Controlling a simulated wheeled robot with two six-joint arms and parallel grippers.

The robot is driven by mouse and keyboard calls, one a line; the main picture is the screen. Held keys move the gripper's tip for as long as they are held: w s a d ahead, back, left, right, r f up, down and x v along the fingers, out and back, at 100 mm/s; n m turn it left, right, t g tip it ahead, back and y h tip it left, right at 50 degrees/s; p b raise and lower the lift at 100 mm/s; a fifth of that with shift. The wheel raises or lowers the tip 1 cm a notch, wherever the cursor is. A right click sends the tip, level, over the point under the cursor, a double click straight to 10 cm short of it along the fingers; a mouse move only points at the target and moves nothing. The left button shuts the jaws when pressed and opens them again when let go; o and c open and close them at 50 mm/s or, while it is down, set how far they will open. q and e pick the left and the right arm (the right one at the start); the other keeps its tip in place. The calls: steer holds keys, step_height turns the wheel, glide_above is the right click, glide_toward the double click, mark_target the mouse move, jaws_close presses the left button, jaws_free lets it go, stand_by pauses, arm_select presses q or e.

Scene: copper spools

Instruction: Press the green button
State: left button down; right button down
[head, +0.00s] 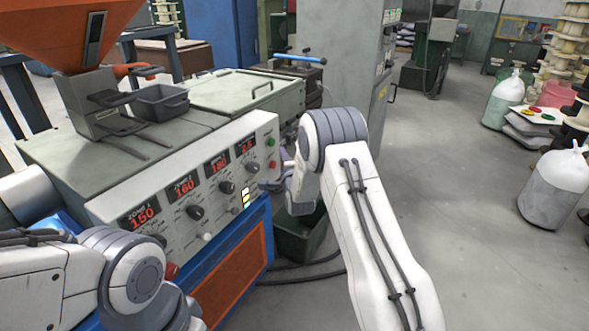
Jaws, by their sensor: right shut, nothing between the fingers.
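The control panel (160,190) on the front of the grey-green machine carries several red number displays and black knobs. A small round green button (270,142) sits near the panel's right end, above a red button (272,165). A column of white, yellow and green lights (246,198) is lower on the panel.
An orange hopper (70,25) and a small grey bin (160,102) are on top of the machine. A dark green bin (300,235) stands on the floor beside it. A tall grey cabinet (345,65) stands behind. The floor at right is mostly open.

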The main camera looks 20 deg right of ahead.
steer(key=s, duration=0.7)
steer(key=shift+s, duration=0.35)
steer(key=shift+a+f, duration=0.1)
steer(key=shift+a, duration=0.05)
steer(key=s+a+n+g+y, duration=0.35)
steer(key=a+n, duration=0.25)
steer(key=a, duration=0.5)
steer(key=s+a+n+g+y, duration=0.2)
steer(key=s+a+n+g, duration=0.5)
steer(key=s+a, duration=0.4)
steer(key=s+d+r+n+g+h, duration=0.1)
steer(key=s+n+g, duration=0.2)
steer(key=s+n, duration=0.75)
steer(key=s+d+r+n+g+h, duration=0.1)
steer(key=s+n+g, duration=0.25)
steer(key=s, duration=1.35)
step_height(320, 180, up, 17)
steer(key=s+g+p, duration=0.1)
steer(key=s+p, duration=0.1)
steer(key=p, duration=1.4)
steer(key=shift+d+f+p, duration=0.2)
steer(key=shift+d+p, duration=0.05)
steer(key=shift+p, duration=0.1)
